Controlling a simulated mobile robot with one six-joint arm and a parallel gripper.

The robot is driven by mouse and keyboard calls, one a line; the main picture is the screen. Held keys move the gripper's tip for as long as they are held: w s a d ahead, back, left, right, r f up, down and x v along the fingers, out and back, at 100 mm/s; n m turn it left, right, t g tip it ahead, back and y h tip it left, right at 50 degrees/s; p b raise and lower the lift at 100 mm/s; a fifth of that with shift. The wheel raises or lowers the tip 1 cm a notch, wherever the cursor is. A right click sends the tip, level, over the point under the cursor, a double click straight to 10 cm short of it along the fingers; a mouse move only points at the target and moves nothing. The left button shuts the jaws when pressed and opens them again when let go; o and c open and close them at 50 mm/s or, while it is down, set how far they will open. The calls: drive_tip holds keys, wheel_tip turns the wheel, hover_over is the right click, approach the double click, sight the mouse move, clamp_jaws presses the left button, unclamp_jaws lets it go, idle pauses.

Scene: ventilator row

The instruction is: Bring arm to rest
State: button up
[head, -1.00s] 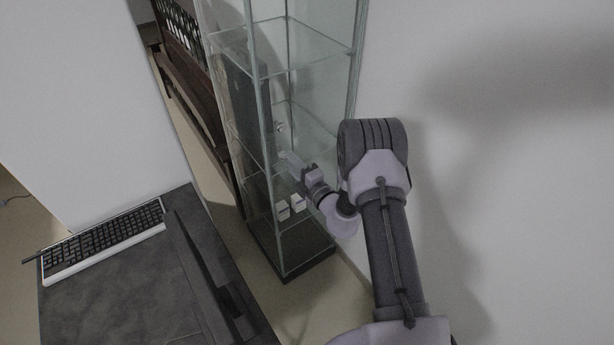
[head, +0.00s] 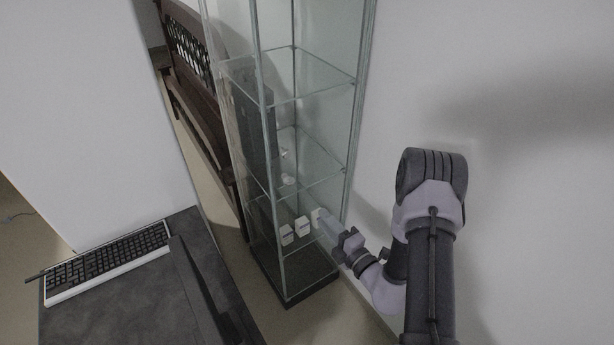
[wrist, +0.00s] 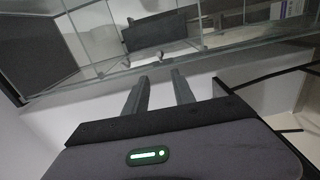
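My arm (head: 432,260) reaches down on the right of the head view, beside a tall glass cabinet (head: 287,180). My gripper (head: 328,222) is at the cabinet's lower right, near its white boxes; I cannot tell from the head view whether the fingertips are inside the glass. In the wrist view my gripper (wrist: 158,80) has two grey fingers spread apart with nothing between them. The cabinet's glass and frame (wrist: 200,57) lie beyond the fingertips.
Small white boxes (head: 286,234) stand on a low cabinet shelf. A dark desk (head: 110,315) with a keyboard (head: 108,262) is at the lower left. A dark wooden bench (head: 200,90) stands behind. A bare pale wall (head: 530,200) is close to the arm's right.

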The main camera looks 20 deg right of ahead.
drive_tip(key=a+r+n+g+y+b, duration=0.2)
drive_tip(key=a+r+n+g+y, duration=0.1)
drive_tip(key=a+r+n+y, duration=0.5)
drive_tip(key=s+a+r+n+g+y+b, duration=0.25)
drive_tip(key=s+a+r+n+g, duration=0.45)
drive_tip(key=s+a+n+g, duration=0.65)
drive_tip(key=s+d+f+n+h+b, duration=0.1)
drive_tip(key=s+d+n+h+b, duration=0.1)
drive_tip(key=s+n+h, duration=0.55)
drive_tip(key=s+d+f+n+h+b, duration=0.1)
drive_tip(key=s+d+n+h+b, duration=0.3)
drive_tip(key=n, duration=0.7)
drive_tip(key=s+d+r+n+t+h, duration=0.1)
drive_tip(key=d+r+n+t+h, duration=0.1)
drive_tip(key=d+n+t, duration=0.3)
drive_tip(key=shift+d+r+n+h, duration=0.3)
drive_tip(key=shift+n, duration=0.4)
drive_tip(key=shift+s, duration=0.1)
